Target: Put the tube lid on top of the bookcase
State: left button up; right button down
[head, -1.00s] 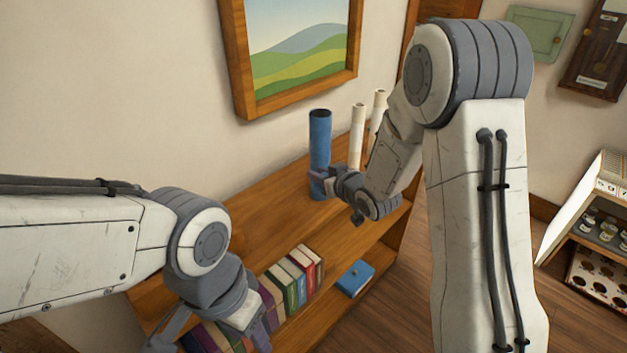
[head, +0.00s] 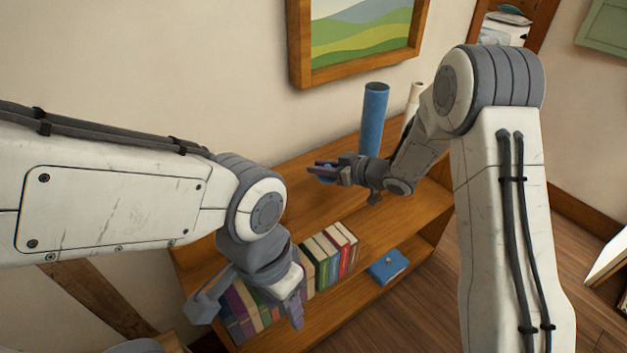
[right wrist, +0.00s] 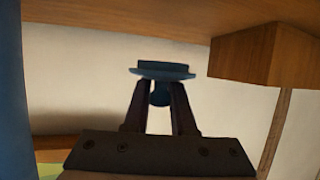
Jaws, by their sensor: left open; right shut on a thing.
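The blue tube lid (head: 328,175) is in my right gripper (head: 322,171), which is shut on its knob. In the right wrist view the lid (right wrist: 160,71) shows as a flat disc with a raised rim, between the fingertips (right wrist: 160,95). The right gripper is over the top of the bookcase (head: 290,192), left of the blue tube; I cannot tell whether the lid touches the wood. The blue tube (head: 374,118) stands upright on the top, behind my right gripper and wrist. My left gripper (head: 250,308) is open and empty, in front of the shelved books.
A white tube (head: 414,98) stands behind the blue one, partly hidden by my right arm. Books (head: 328,255) and a blue box-like thing (head: 388,266) are on the shelf below. A framed picture (head: 300,60) hangs above. The top's left part looks clear.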

aim_at(308, 191)
jog(key=a+f, duration=0.2)
jog(key=a, duration=0.1)
jog(key=shift+a, duration=0.15)
notch_tip(308, 191, down, 4)
jog(key=shift+r+p, duration=0.1)
jog(key=shift+p, duration=0.55)
jog(key=shift+f, duration=0.2)
jog(key=shift+f+b, duration=0.15)
jog(key=shift+b, duration=0.15)
jog(key=c, duration=0.7)
grip_release()
jog(key=shift+c, duration=0.2)
